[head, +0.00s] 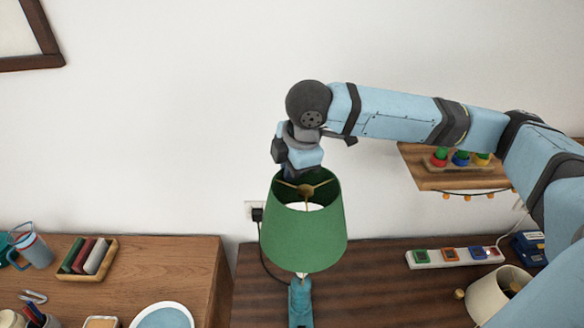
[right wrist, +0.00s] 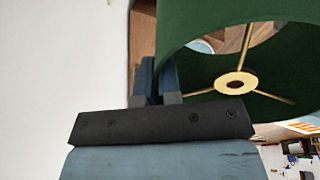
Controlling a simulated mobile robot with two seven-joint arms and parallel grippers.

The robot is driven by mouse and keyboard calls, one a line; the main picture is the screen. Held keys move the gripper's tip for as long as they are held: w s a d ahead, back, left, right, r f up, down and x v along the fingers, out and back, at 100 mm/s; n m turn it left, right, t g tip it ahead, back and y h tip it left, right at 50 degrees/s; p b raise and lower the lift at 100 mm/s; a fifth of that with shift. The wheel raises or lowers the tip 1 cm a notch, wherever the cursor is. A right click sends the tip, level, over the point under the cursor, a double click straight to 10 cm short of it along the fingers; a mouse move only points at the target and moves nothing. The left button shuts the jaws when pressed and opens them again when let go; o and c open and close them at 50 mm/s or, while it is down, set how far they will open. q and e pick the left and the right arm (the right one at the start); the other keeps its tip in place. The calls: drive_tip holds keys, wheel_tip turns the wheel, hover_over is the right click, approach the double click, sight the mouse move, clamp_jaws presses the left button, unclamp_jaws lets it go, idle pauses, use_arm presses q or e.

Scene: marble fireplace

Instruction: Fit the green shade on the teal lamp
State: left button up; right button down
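The green shade (head: 304,238) is upright, directly above the teal lamp (head: 300,302) in the head view. Its brass ring and spokes (right wrist: 236,84) show inside its top in the right wrist view. Something white shows inside the shade below the ring. The lamp's top is hidden by the shade, so I cannot tell whether the ring touches it. My right gripper (right wrist: 158,80) points down at the shade's back left rim, its fingers close together on the shade wall. My left gripper is out of view.
A power strip (head: 453,257) and a cream shade (head: 494,296) are on the dark table to the right. A wooden shelf (head: 455,179) with coloured items hangs behind my right arm. The left desk (head: 190,262) holds a tray (head: 74,275), a mug (head: 34,250) and a plate.

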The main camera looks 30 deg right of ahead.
sight(292, 184)
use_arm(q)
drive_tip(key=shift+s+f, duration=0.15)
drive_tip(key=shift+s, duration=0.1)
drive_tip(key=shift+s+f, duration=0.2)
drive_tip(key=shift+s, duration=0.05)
use_arm(e)
drive_tip(key=shift+f, duration=0.35)
drive_tip(key=shift+f, duration=0.1)
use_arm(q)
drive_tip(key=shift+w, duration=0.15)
use_arm(e)
drive_tip(key=shift+f, duration=0.3)
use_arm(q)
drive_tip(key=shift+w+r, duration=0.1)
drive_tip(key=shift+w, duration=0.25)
use_arm(e)
drive_tip(key=shift+f, duration=0.45)
use_arm(q)
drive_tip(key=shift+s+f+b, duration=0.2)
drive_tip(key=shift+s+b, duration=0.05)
drive_tip(key=shift+b, duration=0.1)
use_arm(e)
drive_tip(key=shift+f, duration=0.4)
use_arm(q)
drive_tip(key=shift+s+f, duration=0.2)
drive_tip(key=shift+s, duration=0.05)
use_arm(e)
drive_tip(key=shift+f, duration=0.3)
drive_tip(key=shift+f, duration=0.1)
